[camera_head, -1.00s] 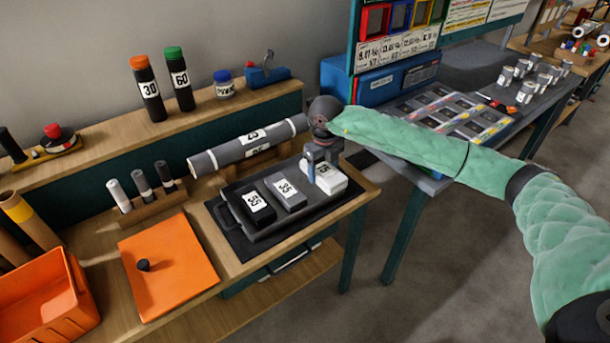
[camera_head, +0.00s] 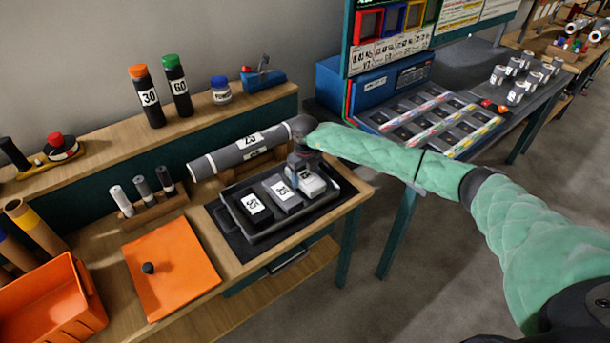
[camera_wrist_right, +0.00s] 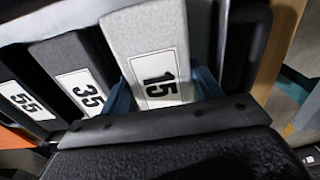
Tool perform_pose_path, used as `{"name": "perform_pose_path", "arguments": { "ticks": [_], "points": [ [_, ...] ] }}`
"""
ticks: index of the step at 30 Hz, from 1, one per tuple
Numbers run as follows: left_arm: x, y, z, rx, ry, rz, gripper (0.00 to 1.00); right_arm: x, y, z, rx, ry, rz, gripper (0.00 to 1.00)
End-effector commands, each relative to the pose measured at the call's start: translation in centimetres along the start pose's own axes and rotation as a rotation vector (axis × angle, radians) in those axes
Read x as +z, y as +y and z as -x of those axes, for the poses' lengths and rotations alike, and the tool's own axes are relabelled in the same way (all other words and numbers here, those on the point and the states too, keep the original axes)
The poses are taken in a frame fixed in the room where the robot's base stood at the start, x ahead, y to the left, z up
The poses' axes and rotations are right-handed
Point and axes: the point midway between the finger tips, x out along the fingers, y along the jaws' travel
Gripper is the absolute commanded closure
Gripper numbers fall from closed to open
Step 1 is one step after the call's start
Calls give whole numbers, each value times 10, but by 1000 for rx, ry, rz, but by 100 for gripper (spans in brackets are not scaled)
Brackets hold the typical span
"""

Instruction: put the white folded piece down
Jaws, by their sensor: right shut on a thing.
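The white folded piece (camera_head: 313,184), labelled 15, is at the right end of the dark tray (camera_head: 268,234), beside the grey piece (camera_head: 282,190) labelled 35. My right gripper (camera_head: 304,174) reaches down over it from above and is shut on it. In the right wrist view, the blue fingers of the gripper (camera_wrist_right: 163,90) lie on both sides of the white piece (camera_wrist_right: 150,35), its label between them. The piece looks level with its neighbours; whether its underside touches the tray is hidden. My left gripper is not in view.
A black piece (camera_head: 255,206) labelled 55 lies at the tray's left. A long grey roll (camera_head: 225,155) lies behind the tray. An orange board (camera_head: 180,268) and an orange bin (camera_head: 50,305) are to the left. The bench's right edge is close to the tray.

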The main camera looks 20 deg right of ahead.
Motion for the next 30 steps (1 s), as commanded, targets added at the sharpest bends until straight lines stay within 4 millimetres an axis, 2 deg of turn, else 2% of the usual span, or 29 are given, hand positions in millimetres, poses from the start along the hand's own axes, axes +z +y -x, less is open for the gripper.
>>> {"name": "perform_pose_path", "arguments": {
  "ticks": [6, 18, 19, 20, 30],
  "points": [
    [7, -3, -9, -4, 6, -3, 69, 0, 1, -8, 0, 0, 0, 63],
    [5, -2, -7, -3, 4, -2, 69, 0, 0, -12, 0, 0, 1, 63],
    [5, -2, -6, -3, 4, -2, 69, 0, 0, -12, 0, 0, 0, 35],
    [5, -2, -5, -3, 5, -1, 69, 0, 0, -11, 0, 0, 0, 29],
    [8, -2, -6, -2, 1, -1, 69, 0, 0, -11, 0, 0, 0, 28]
  ]
}}
